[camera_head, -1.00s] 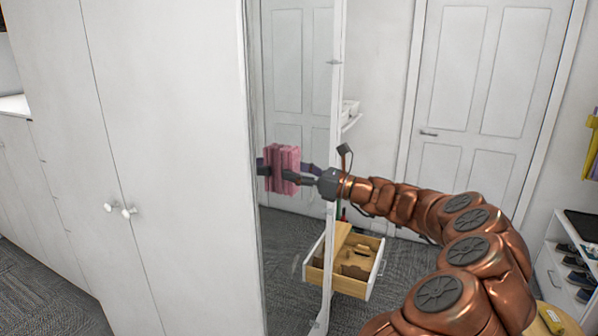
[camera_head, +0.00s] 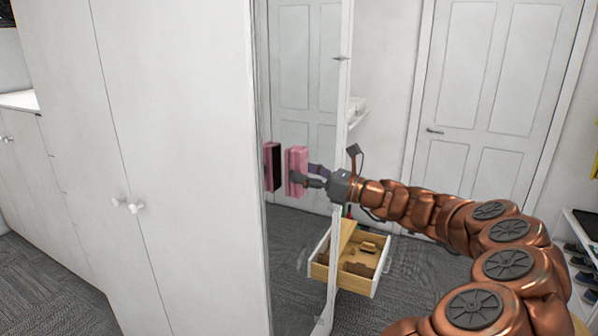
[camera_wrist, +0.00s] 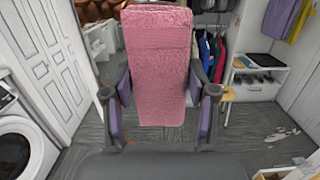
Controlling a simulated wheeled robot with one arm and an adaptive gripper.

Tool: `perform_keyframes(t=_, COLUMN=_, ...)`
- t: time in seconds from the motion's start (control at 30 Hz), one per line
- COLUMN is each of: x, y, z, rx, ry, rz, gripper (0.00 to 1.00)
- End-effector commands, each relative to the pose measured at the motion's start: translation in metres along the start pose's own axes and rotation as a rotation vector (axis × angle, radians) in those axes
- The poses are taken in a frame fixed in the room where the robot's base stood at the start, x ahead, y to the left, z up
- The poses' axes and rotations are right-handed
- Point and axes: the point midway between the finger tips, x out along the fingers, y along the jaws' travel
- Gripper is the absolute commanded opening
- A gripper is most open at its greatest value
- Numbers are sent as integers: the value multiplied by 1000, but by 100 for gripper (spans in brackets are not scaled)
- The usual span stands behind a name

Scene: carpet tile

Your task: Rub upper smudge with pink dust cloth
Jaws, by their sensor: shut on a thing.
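My gripper (camera_head: 305,173) is shut on the pink dust cloth (camera_head: 297,172), a thick folded pad held upright. In the wrist view the cloth (camera_wrist: 157,65) stands between the two purple-sided fingers and hides the middle of the view. A tall mirror (camera_head: 290,240) with a white frame is in front of the cloth. A pink and dark shape left of the cloth looks like its reflection, with a narrow gap between them. A pale streaky patch (camera_wrist: 283,134) shows low right in the wrist view and may be a smudge. I cannot make out the upper smudge.
A white cabinet (camera_head: 170,120) with round knobs fills the left. An open wooden drawer (camera_head: 350,262) shows below my gripper. A white door (camera_head: 490,110) is at the back, and a shoe shelf (camera_head: 585,245) is at the right edge.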

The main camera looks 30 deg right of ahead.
Motion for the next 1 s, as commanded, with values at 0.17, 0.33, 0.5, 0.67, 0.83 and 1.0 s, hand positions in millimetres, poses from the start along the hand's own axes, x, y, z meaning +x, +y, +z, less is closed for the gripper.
perform_keyframes(t=0.17, x=-15, y=-1, z=2, rx=0, ry=1, rz=-3, gripper=30)
perform_keyframes(t=0.33, x=-28, y=-1, z=4, rx=0, ry=0, rz=-3, gripper=30)
perform_keyframes(t=0.5, x=-40, y=0, z=6, rx=0, ry=-1, rz=-1, gripper=30)
perform_keyframes(t=0.67, x=-44, y=0, z=6, rx=1, ry=-1, rz=1, gripper=30)
perform_keyframes(t=0.83, x=-44, y=0, z=5, rx=1, ry=0, rz=1, gripper=30)
perform_keyframes(t=1.0, x=-46, y=0, z=6, rx=1, ry=0, rz=0, gripper=30)
